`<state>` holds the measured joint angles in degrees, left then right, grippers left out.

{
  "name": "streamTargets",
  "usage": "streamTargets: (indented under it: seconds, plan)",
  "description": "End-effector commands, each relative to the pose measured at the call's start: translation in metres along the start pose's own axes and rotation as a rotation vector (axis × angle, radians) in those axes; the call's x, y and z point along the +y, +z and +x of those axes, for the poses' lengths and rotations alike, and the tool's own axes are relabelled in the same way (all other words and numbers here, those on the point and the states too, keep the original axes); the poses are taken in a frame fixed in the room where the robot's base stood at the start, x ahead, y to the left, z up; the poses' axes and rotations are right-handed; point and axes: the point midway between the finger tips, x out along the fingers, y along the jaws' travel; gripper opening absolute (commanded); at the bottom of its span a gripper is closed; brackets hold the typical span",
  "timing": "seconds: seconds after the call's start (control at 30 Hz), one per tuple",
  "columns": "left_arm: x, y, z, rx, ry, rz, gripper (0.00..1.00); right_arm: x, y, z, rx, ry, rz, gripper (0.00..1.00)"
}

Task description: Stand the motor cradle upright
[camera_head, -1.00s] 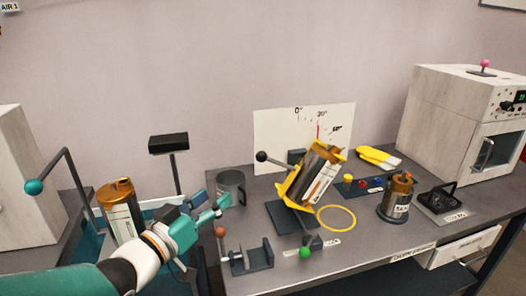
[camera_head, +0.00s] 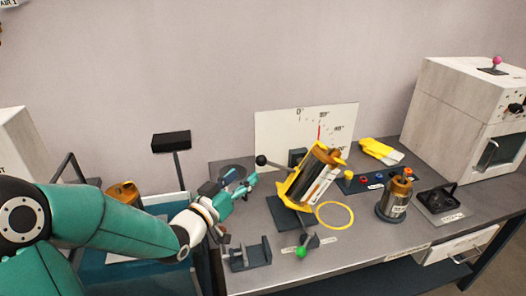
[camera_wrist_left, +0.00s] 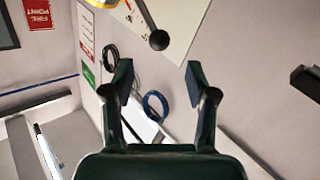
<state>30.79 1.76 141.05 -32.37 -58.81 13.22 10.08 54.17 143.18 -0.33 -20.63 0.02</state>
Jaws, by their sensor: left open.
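The yellow motor cradle (camera_head: 287,190) holds a copper and silver motor (camera_head: 317,172) and leans to the right on its dark base (camera_head: 288,214). A black ball knob (camera_head: 261,160) on a lever sticks out at the cradle's upper left. My left gripper (camera_head: 241,180) is open and empty, just left of the cradle and slightly below the knob. In the left wrist view, the open fingers (camera_wrist_left: 160,82) have a gap between them, with the black knob (camera_wrist_left: 158,40) beyond and above the fingertips, not between them. My right gripper is not in view.
An angle board (camera_head: 335,125) stands behind the cradle. A dark bracket (camera_head: 250,254) and a green knob (camera_head: 300,252) are in front. A yellow ring (camera_head: 335,215) and a small motor (camera_head: 394,198) are at the right.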

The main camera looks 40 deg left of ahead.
Motion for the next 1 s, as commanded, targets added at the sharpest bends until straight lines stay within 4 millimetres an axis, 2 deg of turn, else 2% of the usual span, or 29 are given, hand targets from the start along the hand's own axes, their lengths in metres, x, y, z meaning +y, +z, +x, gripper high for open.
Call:
streamTargets:
  seconds: [0.03, 0.2, 0.4, 0.6, 0.87, 1.0]
  plan:
    - [0.002, 0.001, 0.013, -0.005, 0.005, -0.002, 0.57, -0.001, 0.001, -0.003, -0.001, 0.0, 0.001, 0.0]
    - [0.002, 0.001, 0.048, -0.004, 0.003, -0.002, 0.57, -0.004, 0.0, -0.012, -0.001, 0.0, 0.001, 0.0]
    - [0.001, 0.001, 0.077, -0.003, 0.002, -0.001, 0.57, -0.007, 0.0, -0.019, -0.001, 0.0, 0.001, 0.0]
    - [0.0, 0.002, 0.089, -0.003, 0.001, -0.002, 0.57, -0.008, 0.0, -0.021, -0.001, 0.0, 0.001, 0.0]
    - [0.0, 0.002, 0.09, -0.002, 0.0, -0.001, 0.57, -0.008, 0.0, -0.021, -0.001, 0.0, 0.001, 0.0]
    - [0.0, 0.002, 0.09, -0.002, 0.0, -0.001, 0.35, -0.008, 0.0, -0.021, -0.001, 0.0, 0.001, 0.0]
